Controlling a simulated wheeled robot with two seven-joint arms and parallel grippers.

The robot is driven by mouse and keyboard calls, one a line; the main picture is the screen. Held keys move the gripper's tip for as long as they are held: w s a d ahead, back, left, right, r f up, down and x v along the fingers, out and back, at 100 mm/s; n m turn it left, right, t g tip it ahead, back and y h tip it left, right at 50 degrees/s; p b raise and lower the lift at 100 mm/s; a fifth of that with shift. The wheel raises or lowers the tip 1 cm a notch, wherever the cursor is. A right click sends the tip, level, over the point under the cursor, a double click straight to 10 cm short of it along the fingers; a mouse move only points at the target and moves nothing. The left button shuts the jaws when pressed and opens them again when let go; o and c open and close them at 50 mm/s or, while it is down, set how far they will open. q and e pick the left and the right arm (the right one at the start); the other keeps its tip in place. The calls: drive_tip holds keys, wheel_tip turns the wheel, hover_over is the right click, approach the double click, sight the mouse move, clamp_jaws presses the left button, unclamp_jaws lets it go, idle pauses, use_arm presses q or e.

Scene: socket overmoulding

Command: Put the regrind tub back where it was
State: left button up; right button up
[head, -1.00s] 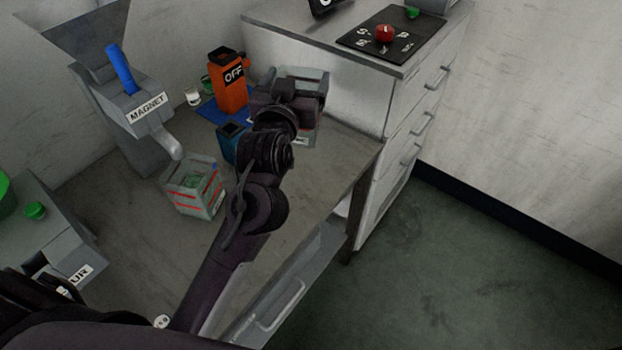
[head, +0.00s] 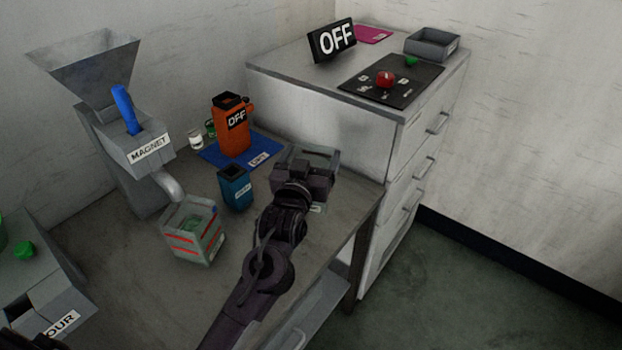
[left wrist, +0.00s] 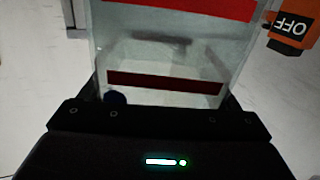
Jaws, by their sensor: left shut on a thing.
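My left gripper (head: 306,172) is shut on a clear tub with red bands (left wrist: 165,45). In the left wrist view the tub fills the middle between the fingers and looks empty. In the head view my gripper hides most of this tub (head: 328,158), which is over the right end of the bench by the cabinet. I cannot tell if it touches the bench. A similar clear tub with red stripes (head: 192,240) stands under the magnet housing's spout with something greenish inside. My right gripper is not in view.
An orange container marked OFF (head: 233,130) stands on a blue mat (head: 212,155). A small blue bin (head: 236,188) is left of my gripper. The magnet hopper (head: 135,150) stands at the left. The drawer cabinet (head: 320,110) rises behind. The bench front (head: 130,285) is bare.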

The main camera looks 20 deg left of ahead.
sight(316, 166)
use_arm(q)
drive_tip(key=shift+f, duration=3.05)
drive_tip(key=o, duration=1.5)
drive_tip(key=shift+f, duration=0.15)
drive_tip(key=shift+c, duration=0.2)
drive_tip(key=shift+s, duration=0.1)
drive_tip(key=s+b, duration=0.1)
drive_tip(key=s, duration=1)
drive_tip(key=shift+s+d+r, duration=0.2)
drive_tip(key=shift+s+d, duration=0.05)
drive_tip(key=shift+s, duration=0.15)
